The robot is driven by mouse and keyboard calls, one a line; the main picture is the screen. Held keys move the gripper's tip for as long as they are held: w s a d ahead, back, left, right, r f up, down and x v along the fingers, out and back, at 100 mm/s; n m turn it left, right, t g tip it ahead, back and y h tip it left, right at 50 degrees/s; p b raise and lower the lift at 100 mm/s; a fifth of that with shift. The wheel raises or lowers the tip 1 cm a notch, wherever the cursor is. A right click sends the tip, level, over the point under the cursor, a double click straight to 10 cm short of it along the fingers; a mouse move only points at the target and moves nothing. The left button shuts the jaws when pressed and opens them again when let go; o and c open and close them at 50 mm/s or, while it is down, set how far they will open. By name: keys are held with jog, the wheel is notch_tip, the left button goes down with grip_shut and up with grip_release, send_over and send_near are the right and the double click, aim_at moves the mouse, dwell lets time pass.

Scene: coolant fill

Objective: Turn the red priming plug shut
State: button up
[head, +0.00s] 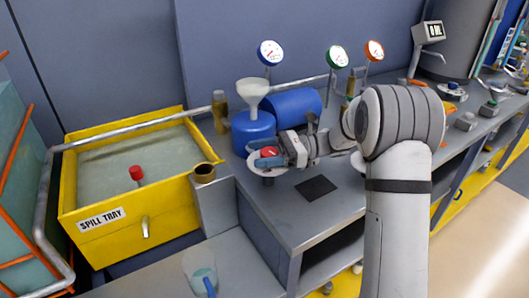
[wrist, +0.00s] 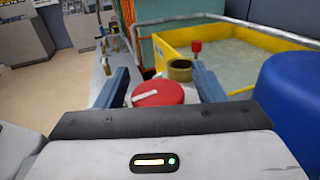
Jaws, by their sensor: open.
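The red priming plug (wrist: 158,94) is a round red cap with a pale bar across its top, in the wrist view. It also shows small in the head view (head: 268,152), on a grey fitting at the bench's left end. My gripper (wrist: 160,84) is open, with one blue-grey finger on each side of the plug. The plug stands between the fingers, and I see no clear contact. In the head view my gripper (head: 266,158) is at the plug, and its fingers are partly hidden.
A blue tank with a white funnel (head: 253,92) stands just behind the plug. A yellow spill tray (head: 110,232) with a red-topped post (head: 136,172) is at left. A brass cup (head: 204,172) stands between. A dark square pad (head: 316,188) lies on the bench in front.

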aim_at(262, 151)
notch_tip(262, 151, up, 10)
jog(key=shift+f+p, duration=0.1)
jog(key=shift+p, duration=0.9)
